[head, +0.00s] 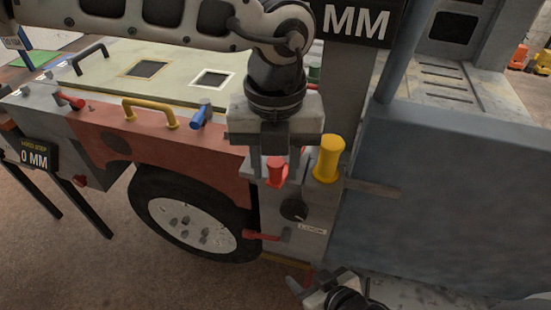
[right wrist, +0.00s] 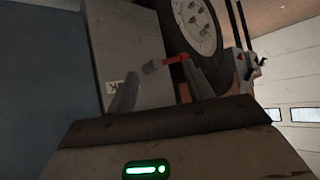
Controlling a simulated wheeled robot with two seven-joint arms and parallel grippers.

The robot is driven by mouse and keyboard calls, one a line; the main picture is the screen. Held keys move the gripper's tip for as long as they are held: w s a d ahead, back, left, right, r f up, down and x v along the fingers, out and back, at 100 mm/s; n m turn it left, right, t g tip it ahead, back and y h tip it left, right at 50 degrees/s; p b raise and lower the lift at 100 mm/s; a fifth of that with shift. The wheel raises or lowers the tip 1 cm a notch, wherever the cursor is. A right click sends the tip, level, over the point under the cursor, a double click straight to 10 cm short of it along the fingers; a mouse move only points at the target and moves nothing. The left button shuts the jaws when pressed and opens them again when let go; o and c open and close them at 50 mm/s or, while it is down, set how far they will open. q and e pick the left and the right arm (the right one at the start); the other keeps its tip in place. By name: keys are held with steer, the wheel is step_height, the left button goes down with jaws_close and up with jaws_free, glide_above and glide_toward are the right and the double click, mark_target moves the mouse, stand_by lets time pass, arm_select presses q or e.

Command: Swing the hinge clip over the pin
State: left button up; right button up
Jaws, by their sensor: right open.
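A red lever (head: 262,235), which looks like the hinge clip, sticks out low on the grey post face. A short grey stub (head: 287,234), perhaps the pin, is at its right end. In the right wrist view the red lever (right wrist: 174,61) and grey stub (right wrist: 150,67) appear between my right fingertips. My right gripper (head: 303,279) is open and empty, below the lever in the head view. My left gripper (head: 276,172) has its fingers on either side of a red knob (head: 277,171) on the post top; whether they grip it is unclear.
A yellow cylinder (head: 328,160) stands right of the red knob. A black dial (head: 293,209) and a LOCK label (head: 312,229) are on the post face. A wheel (head: 190,222) is to the left. A large blue-grey panel (head: 455,195) blocks the right.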

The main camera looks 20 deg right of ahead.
arm_select(q)
jaws_close()
steer(key=c, duration=0.6)
jaws_free()
